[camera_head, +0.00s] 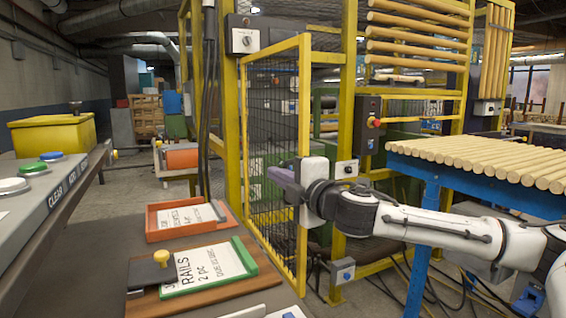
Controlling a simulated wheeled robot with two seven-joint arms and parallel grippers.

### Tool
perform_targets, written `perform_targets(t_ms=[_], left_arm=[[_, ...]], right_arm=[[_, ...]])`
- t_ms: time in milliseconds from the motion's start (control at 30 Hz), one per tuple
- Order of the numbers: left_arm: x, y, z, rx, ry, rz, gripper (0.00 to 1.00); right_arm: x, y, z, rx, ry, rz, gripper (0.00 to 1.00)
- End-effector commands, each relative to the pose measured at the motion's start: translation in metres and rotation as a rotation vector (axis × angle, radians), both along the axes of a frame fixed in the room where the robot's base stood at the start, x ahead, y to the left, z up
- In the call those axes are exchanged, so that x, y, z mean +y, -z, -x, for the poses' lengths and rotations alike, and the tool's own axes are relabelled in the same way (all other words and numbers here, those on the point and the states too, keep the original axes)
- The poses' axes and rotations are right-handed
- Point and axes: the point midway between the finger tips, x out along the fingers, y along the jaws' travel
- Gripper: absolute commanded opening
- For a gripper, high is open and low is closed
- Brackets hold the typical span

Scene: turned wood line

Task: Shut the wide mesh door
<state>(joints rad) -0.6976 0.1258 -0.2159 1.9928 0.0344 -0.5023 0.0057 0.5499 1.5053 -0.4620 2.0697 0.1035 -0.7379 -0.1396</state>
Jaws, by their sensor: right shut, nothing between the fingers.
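The wide mesh door (304,115) has a yellow frame with dark wire mesh. It stands open, angled out from the yellow post on its left, with its free upright edge nearer to me. My right gripper (279,177) is shut and empty, its fingers pointing left across the door at mid height. The gripper body covers part of the free upright. I cannot tell whether the fingers touch the door. My left gripper is out of view.
A blue-legged table with wooden rods (485,160) stands at the right, beneath and behind my right arm. A bench with an orange tray (152,234) and a green-edged card holder (251,262) lies front left. A control box with a red button (368,125) is on a yellow post.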

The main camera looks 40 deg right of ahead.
Motion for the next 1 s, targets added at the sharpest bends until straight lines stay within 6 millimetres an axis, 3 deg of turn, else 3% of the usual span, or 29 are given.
perform_targets(t_ms=[400,700,1000], left_arm=[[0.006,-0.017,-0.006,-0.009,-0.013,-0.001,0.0],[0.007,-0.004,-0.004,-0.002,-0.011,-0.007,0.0],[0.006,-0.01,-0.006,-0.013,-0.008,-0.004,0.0]], right_arm=[[-0.009,-0.003,-0.052,-0.002,-0.001,-0.003,0.0],[-0.038,0.002,-0.033,0.001,0.003,0.005,0.0],[-0.045,0.001,-0.028,0.0,0.0,0.001,0.0]])
